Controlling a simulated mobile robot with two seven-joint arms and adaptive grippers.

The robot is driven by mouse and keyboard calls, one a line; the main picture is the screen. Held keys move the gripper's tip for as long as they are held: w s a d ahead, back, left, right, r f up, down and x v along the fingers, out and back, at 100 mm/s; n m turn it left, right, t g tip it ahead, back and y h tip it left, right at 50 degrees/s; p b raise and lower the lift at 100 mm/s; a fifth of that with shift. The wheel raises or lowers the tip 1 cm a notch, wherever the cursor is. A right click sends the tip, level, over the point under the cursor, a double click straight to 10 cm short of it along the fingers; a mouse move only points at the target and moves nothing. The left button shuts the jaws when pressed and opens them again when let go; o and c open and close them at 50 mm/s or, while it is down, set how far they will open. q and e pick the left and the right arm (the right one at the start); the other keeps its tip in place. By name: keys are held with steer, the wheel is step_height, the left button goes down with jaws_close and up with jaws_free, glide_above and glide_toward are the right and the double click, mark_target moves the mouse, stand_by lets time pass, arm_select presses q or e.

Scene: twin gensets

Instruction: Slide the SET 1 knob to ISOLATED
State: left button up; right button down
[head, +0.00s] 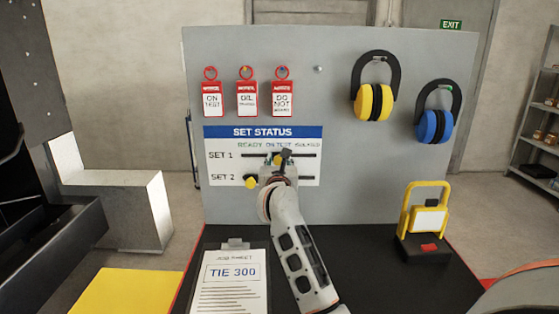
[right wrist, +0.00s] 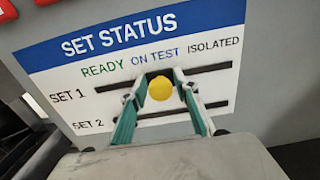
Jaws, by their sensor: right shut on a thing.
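The SET STATUS board (head: 215,170) is on the grey upright panel, with a SET 1 slot above a SET 2 slot. The yellow SET 1 knob (right wrist: 160,88) sits under the words ON TEST, left of ISOLATED; it shows partly in the head view (head: 277,160). My right gripper (head: 282,158) is shut on this knob, with one finger on each side in the right wrist view (right wrist: 160,86). The yellow SET 2 knob (head: 250,183) is toward the left of its slot; I cannot make it out in the right wrist view. My left gripper is not in view.
Three red tags (head: 246,97) hang above the board. Yellow earmuffs (head: 374,101) and blue earmuffs (head: 434,125) hang to the right. A clipboard (head: 230,280) and a yellow-handled device (head: 425,222) are on the black bench top. The SET 1 slot right of the knob looks clear.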

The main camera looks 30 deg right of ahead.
steer(key=shift+f, duration=0.1)
steer(key=c, duration=1.8)
jaws_free()
steer(key=shift+a, duration=0.1)
steer(key=v, duration=1.2)
